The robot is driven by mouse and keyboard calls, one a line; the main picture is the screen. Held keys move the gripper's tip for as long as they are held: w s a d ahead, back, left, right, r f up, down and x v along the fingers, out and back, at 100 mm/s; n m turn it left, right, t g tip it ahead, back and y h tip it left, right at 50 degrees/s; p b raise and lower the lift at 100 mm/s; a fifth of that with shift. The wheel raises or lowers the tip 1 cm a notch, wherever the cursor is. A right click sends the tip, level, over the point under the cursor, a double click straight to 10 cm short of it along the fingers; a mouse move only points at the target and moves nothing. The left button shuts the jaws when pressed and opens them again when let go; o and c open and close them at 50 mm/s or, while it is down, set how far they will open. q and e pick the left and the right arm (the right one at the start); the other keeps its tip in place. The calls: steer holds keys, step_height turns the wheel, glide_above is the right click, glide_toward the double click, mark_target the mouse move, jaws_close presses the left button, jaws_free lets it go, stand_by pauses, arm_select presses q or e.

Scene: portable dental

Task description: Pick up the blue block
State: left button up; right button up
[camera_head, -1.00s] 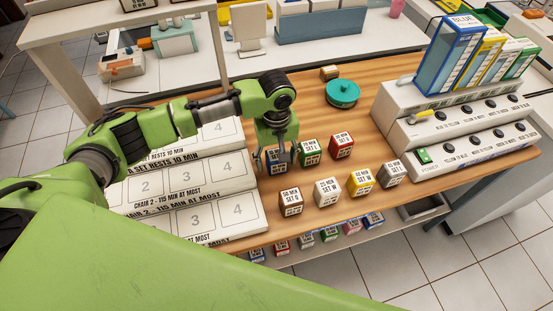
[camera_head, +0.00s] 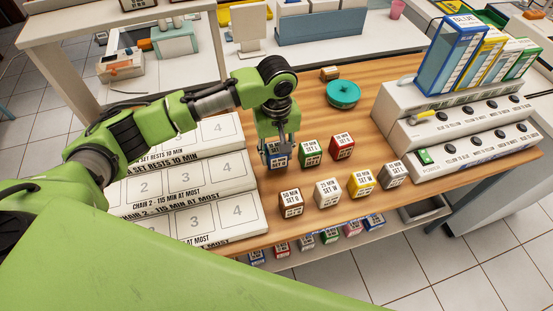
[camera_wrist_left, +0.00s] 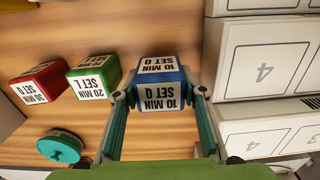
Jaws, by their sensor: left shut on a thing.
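I cannot tell whether the block is clear of the wooden table. My right gripper is not in view.
A green block (camera_head: 310,153) and a red block (camera_head: 342,147) stand to the right. Brown (camera_head: 290,203), white (camera_head: 327,193), yellow (camera_head: 362,183) and grey (camera_head: 394,175) blocks stand in front. White numbered steps (camera_head: 222,214) are close on the left. A teal round pot (camera_head: 343,94) stands behind.

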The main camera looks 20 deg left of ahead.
arm_select(q)
steer(key=s+a+r, duration=0.3)
steer(key=s+r, duration=0.7)
steer(key=s, duration=0.3)
steer(key=shift+s+a+b, duration=0.25)
steer(key=shift+a+b, duration=0.05)
steer(key=shift+b, duration=0.05)
